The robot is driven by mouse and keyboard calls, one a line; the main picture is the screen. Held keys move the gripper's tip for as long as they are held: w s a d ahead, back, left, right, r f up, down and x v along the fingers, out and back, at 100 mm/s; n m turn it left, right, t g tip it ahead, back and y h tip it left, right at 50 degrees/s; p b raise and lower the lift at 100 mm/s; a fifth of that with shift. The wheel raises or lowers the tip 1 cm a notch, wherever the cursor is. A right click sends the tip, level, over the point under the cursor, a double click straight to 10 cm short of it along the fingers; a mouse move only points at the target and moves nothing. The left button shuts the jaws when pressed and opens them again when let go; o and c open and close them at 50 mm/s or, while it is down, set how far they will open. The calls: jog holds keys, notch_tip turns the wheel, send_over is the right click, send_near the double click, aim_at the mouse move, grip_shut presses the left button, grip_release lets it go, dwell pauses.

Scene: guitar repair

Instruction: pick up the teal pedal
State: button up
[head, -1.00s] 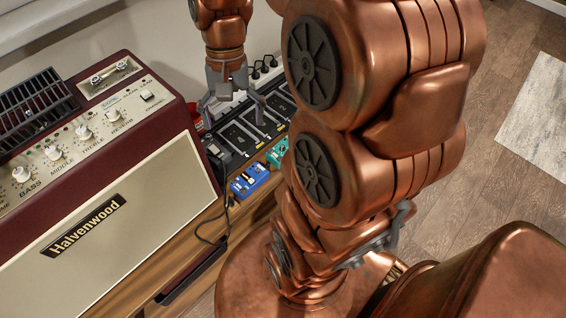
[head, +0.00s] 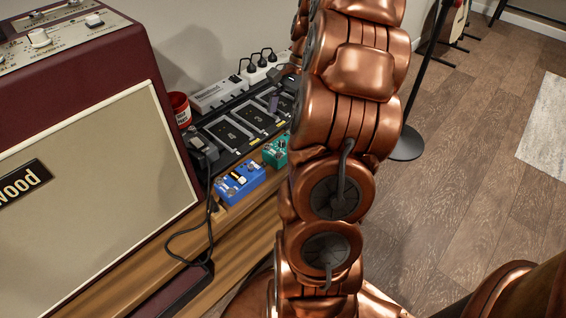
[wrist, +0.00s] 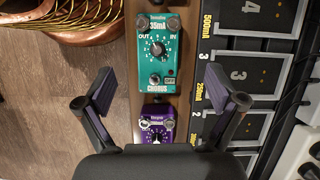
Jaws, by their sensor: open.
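The teal pedal (head: 275,151) sits on the wooden bench in the head view, to the right of a blue pedal and partly hidden by my arm. In the head view my arm hides most of the gripper.
A purple pedal (wrist: 156,126) lies just below the teal one. The blue pedal (head: 240,181) is beside it. A black power unit (head: 236,125) runs behind them. A large amplifier (head: 105,160) stands at left. A power strip (head: 222,93) is at the back.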

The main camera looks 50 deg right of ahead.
aim_at(285, 142)
jog(key=shift+s+d+f+m+b, duration=0.1)
jog(key=shift+d+f+m+b, duration=0.1)
jog(key=shift+d+f, duration=0.25)
jog(key=shift+s+d+f+m+b, duration=0.1)
jog(key=shift+d+f+b, duration=0.1)
jog(key=shift+f, duration=0.6)
jog(key=shift+a+b+x, duration=0.15)
jog(key=shift+b+x, duration=0.55)
jog(key=shift+x, duration=1.1)
jog(key=shift+a+b+x, duration=0.1)
jog(key=shift+b+x, duration=0.6)
jog(key=shift+x, duration=1.05)
jog(key=shift+r, duration=0.15)
jog(key=shift+c, duration=0.4)
jog(key=c, duration=1.5)
jog(key=shift+o, duration=0.2)
jog(key=shift+r, duration=0.1)
